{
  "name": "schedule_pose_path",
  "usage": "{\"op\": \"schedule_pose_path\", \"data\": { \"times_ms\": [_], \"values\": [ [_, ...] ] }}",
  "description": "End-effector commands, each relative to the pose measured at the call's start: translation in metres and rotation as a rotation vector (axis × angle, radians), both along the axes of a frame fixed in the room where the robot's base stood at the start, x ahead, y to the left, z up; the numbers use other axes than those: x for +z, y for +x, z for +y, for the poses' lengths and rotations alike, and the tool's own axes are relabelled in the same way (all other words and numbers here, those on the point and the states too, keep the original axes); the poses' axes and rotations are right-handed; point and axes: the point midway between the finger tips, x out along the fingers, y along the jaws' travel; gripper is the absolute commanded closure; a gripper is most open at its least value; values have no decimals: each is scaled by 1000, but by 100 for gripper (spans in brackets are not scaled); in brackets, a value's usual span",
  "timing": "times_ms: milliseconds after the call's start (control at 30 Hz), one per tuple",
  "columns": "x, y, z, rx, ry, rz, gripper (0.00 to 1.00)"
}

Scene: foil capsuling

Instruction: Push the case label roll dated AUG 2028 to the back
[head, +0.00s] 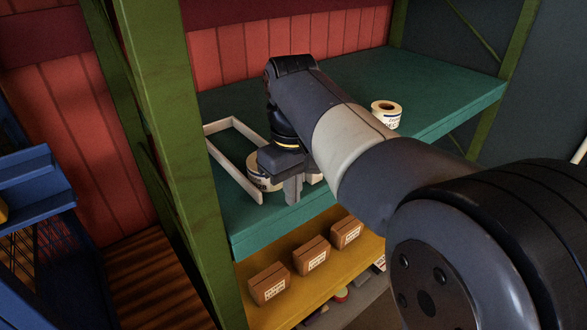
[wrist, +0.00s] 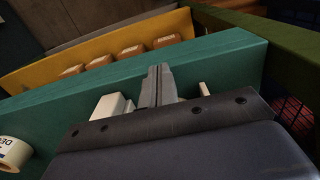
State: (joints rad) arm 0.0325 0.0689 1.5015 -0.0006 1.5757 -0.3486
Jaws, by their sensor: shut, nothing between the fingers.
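My gripper (head: 293,192) is shut and empty, pointing down near the front edge of the teal shelf (head: 440,95). In the wrist view its fingers (wrist: 158,85) lie together. A white label roll (head: 262,182) with dark print stands just left of and behind the fingers in the head view, partly covered by my gripper; I cannot tell whether they touch. Another label roll (head: 386,112) stands farther right on the shelf, and shows at the lower left of the wrist view (wrist: 14,152). No date is readable on either roll.
A low pale frame (head: 232,160) lies at the shelf's left end. A pale block-like thing (wrist: 110,107) sits beside the fingers, partly hidden. Several brown boxes (head: 311,256) stand on the yellow shelf (head: 250,315) below. A green post (head: 180,150) bounds the left. The back right of the shelf looks clear.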

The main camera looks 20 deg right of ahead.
Motion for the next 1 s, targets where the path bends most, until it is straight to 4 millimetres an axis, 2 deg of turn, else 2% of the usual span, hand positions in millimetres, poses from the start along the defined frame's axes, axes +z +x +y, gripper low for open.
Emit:
{"op": "schedule_pose_path", "data": {
  "times_ms": [33,100,300,767,867,1000],
  "values": [
    [5,10,3,3,0,-3,100],
    [5,18,6,3,0,-3,100],
    [4,32,11,1,0,-3,100],
    [5,36,12,1,0,-4,100],
    [7,45,15,2,1,-2,100],
    [10,66,22,3,0,-1,100]
  ]
}}
